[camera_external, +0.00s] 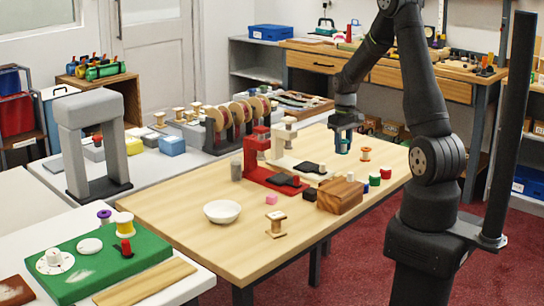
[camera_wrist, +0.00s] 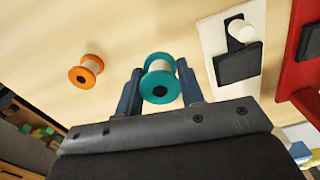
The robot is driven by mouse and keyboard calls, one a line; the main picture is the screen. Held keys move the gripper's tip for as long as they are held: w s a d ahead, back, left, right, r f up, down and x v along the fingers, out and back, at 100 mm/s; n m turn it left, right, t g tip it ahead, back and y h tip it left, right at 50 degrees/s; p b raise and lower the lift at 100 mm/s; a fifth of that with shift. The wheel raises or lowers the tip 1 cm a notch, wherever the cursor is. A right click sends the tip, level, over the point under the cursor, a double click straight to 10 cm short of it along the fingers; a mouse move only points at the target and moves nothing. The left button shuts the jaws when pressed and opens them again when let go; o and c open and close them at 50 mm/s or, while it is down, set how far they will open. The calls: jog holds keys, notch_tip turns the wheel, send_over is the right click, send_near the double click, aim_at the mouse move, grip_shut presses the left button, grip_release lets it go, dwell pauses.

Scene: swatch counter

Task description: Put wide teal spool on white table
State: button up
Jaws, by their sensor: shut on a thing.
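The wide teal spool (camera_wrist: 158,88) has a teal flange with a dark centre hole and pale thread. In the wrist view it sits between the two blue fingers of my gripper (camera_wrist: 159,83), which is shut on it. In the external view my gripper (camera_external: 344,132) points down at the far right of the wooden table, with the teal spool (camera_external: 342,147) low between its fingers. I cannot tell whether the spool touches the tabletop. A white table (camera_external: 197,284) stands at the front left, away from my gripper. Another pale table (camera_external: 143,192) stands behind it.
An orange spool (camera_wrist: 86,70) stands beside my gripper on the wooden table (camera_external: 180,228).

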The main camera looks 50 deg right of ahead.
aim_at(335, 168)
jog(key=shift+w+a+f, duration=0.7)
jog(key=shift+w+f, duration=0.1)
jog(key=shift+w, duration=0.15)
jog(key=shift+f, duration=1.9)
jog(key=shift+f, duration=0.1)
jog(key=o, duration=1)
jog(key=shift+o, duration=0.2)
notch_tip(335, 168, up, 11)
jog(key=shift+r, duration=0.2)
jog(key=shift+o, duration=0.4)
jog(key=shift+r, duration=0.45)
